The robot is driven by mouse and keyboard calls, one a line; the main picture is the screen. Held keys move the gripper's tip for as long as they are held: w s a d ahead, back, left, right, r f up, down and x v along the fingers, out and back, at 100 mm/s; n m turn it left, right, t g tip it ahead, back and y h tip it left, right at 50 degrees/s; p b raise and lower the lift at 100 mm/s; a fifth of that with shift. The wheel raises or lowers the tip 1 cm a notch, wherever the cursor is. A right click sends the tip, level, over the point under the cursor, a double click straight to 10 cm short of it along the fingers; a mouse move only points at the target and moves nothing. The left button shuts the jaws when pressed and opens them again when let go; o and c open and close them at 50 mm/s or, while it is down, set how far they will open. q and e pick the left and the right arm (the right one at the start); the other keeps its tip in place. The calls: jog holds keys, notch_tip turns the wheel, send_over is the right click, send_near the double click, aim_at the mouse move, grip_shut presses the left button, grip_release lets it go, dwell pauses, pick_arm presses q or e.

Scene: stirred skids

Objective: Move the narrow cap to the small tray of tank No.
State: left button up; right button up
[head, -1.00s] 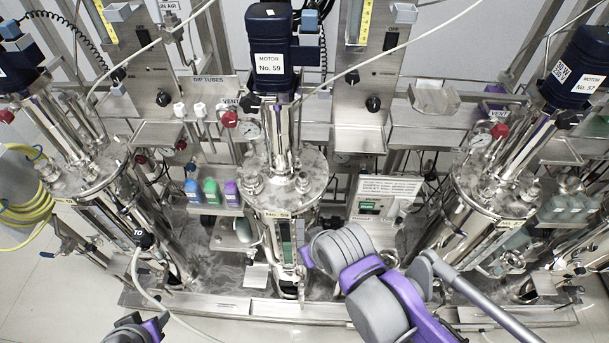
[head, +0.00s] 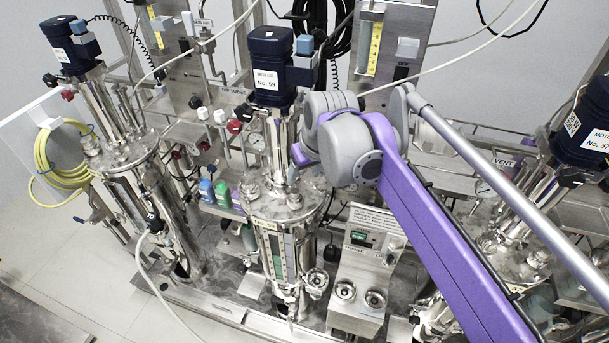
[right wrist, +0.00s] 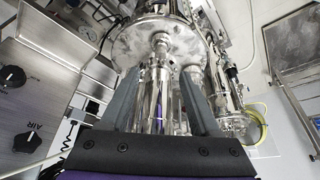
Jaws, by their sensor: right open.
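My right gripper (right wrist: 160,74) is open in the right wrist view. Its two grey fingers stand apart, with a shiny steel cylinder (right wrist: 155,100) showing behind the gap; no held object shows. In the head view my right arm hides most of that gripper, in front of the motor No. 59 tank (head: 262,205). I cannot pick out the narrow cap for certain. Small white caps (head: 219,116) and a red cap (head: 234,126) show on the rack behind. A small tray (head: 236,212) holding colored bottles hangs left of this tank. My left gripper is out of view.
Another tank (head: 120,150) stands at left and one (head: 515,235) at right, under motor No. 57 (head: 590,125). A yellow hose coil (head: 62,165) hangs at far left. A control box (head: 365,270) with knobs stands right of the middle tank. Bare floor (head: 70,255) shows lower left.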

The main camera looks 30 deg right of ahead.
aim_at(294, 189)
jog(key=x, duration=1)
jog(key=shift+w+a+f, duration=0.1)
jog(key=shift+w+f, duration=0.15)
jog(key=shift+w, duration=0.2)
grip_shut()
jog(key=shift+r, duration=0.1)
jog(key=shift+r, duration=0.5)
